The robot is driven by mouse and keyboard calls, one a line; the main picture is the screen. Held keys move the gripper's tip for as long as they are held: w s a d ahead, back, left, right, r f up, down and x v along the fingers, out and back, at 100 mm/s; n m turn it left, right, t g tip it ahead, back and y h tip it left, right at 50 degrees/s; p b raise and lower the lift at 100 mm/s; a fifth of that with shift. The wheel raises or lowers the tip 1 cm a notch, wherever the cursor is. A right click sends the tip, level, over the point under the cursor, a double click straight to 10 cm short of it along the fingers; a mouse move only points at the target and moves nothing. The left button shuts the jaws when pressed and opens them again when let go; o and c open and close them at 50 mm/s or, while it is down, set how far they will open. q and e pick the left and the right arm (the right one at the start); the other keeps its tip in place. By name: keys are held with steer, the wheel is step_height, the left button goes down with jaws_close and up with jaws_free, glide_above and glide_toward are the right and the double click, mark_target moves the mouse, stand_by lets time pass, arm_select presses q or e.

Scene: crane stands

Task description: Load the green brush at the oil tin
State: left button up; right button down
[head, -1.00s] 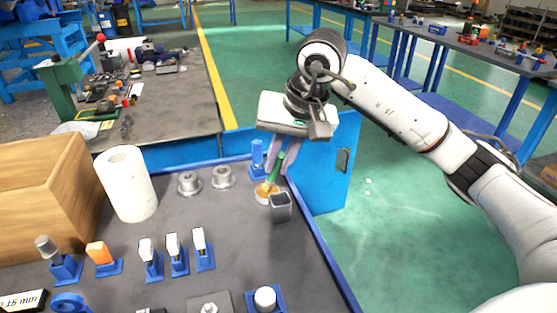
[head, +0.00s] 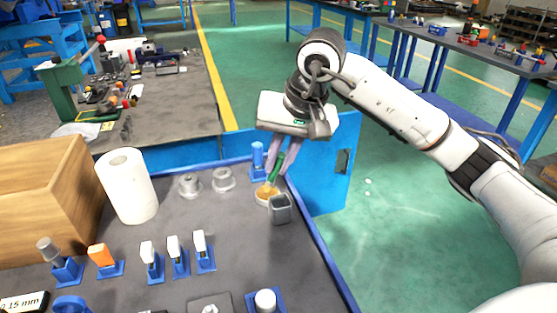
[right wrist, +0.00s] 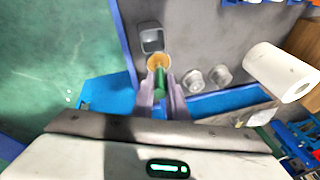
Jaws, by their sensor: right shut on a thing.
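My right gripper (head: 281,165) is shut on the green brush (head: 275,170) above the far right corner of the bench. The brush points down, and its bristle end is at a small round tin (head: 262,196) with amber contents. In the right wrist view the green handle (right wrist: 160,80) lies between my two fingers (right wrist: 160,92), and its lower end overlaps the amber tin (right wrist: 159,62). I cannot tell how deep the bristles are in the tin. My left gripper is not in view.
A dark grey square cup (head: 280,209) stands close beside the tin. A blue holder (head: 257,160) stands behind it. Two metal flanged parts (head: 222,180), a paper roll (head: 128,186) and a wooden box (head: 40,195) are to the left. The bench's right blue edge (head: 325,250) is near.

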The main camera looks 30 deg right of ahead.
steer(key=shift+r+p, duration=2.15)
steer(key=shift+r, duration=1)
